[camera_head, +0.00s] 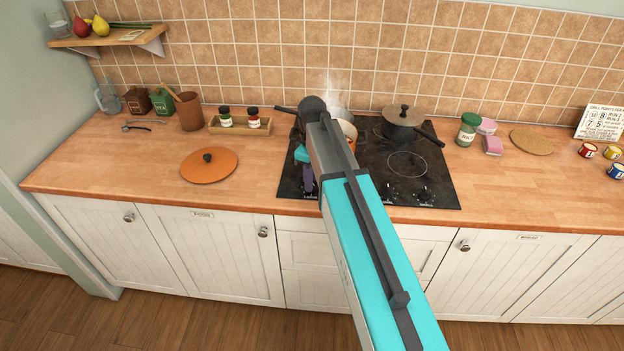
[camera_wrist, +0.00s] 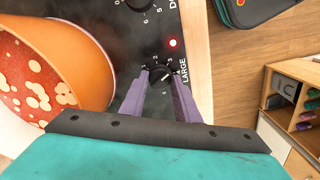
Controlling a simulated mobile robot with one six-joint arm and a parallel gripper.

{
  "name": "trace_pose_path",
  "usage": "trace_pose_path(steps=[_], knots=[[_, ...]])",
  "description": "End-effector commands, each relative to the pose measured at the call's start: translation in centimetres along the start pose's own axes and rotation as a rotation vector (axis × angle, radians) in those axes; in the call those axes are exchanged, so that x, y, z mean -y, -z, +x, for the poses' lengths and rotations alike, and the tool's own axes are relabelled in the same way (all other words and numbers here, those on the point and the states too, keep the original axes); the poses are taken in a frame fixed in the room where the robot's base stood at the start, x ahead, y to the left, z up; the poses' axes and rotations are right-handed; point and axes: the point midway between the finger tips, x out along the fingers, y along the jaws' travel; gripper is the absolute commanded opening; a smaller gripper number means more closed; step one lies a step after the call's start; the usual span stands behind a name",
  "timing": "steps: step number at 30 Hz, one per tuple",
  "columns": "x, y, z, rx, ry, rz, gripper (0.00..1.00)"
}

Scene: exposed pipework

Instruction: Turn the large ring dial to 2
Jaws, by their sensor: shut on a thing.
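The large ring dial (camera_wrist: 160,73) is a small black knob on the black hob panel, with white numbers around it and the word LARGE beside it. In the wrist view my gripper (camera_wrist: 160,79) has its two purple fingers on either side of the knob, shut on it. The numbers are small and partly covered by the fingers, so I cannot tell exactly which one the knob points at. In the head view my gripper (camera_head: 308,176) is over the front left of the hob (camera_head: 440,180), and my arm hides the dial.
A red light (camera_wrist: 173,43) glows near the dial. An orange pot (camera_wrist: 88,62) with red food is close to my gripper in the wrist view. A lidded pot (camera_head: 403,118) stands at the back right of the hob. An orange lid (camera_head: 209,166) lies on the worktop.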

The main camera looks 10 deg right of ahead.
Motion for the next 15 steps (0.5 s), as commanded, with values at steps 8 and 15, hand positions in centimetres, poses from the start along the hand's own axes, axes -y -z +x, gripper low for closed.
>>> trace_pose_path(steps=[8,15], knots=[[0.04,0.11,-0.05,-0.002,-0.001,-0.263,0.07],[0.07,0.12,-0.05,-0.002,-0.001,-0.490,0.07]])
